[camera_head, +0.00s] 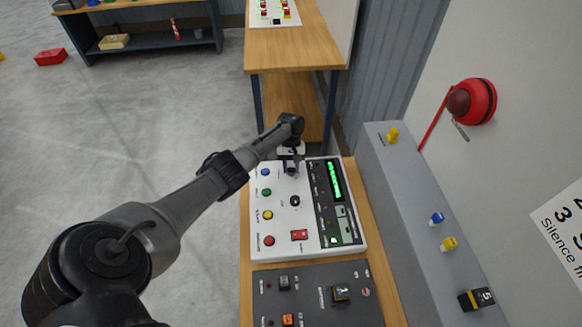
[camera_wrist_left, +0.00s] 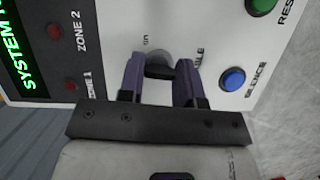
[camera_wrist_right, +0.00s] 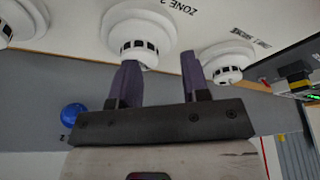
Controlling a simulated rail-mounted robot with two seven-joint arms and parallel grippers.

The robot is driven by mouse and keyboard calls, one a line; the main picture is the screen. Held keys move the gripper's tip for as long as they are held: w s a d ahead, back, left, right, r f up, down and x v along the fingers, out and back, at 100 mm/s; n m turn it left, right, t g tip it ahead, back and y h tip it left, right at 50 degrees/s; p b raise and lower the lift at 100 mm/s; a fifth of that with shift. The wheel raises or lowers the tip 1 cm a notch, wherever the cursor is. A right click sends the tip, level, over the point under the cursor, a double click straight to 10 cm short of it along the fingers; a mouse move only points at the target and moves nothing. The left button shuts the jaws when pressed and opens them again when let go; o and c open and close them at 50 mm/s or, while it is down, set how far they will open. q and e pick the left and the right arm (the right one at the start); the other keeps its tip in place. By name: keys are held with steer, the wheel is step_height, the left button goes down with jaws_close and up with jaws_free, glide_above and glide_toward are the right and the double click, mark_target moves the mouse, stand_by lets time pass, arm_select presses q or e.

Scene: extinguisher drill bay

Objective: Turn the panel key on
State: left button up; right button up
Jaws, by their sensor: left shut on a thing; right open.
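The white alarm panel (camera_head: 275,224) lies on a wooden bench in the head view. My left gripper (camera_head: 291,168) is over its far end, between the blue button and the green display. In the left wrist view my left gripper (camera_wrist_left: 160,73) is shut on the dark panel key (camera_wrist_left: 160,72), which lies crosswise between the two purple fingers. The key's grey round base (camera_wrist_left: 157,58) shows just beyond, its label partly hidden by the fingers. My right gripper (camera_wrist_right: 157,82) is open and empty in the right wrist view, near a white smoke detector (camera_wrist_right: 140,35).
Blue (camera_head: 266,172), green, yellow and red buttons line the panel's left side. A dark switch panel (camera_head: 315,300) lies nearer. A grey ledge (camera_head: 410,205) with coloured tags runs along the right. More detectors (camera_wrist_right: 226,58) flank the right gripper.

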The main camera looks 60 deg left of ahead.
arm_select(q)
steer(key=shift+w+m+g+y, duration=0.1)
steer(key=shift+m+g+y, duration=0.3)
steer(key=shift+m, duration=0.8)
steer(key=m, duration=0.2)
steer(key=shift+d+m+g+y, duration=0.1)
steer(key=shift+m+g+y, duration=0.2)
steer(key=shift+m+g, duration=0.1)
steer(key=m+p, duration=0.1)
steer(key=m, duration=0.1)
steer(key=shift+m+y, duration=0.3)
steer(key=shift+y, duration=0.1)
steer(key=shift+m+g+y+p, duration=0.3)
steer(key=shift+m+y+p, duration=0.25)
steer(key=shift+m, duration=0.85)
steer(key=o, duration=0.9)
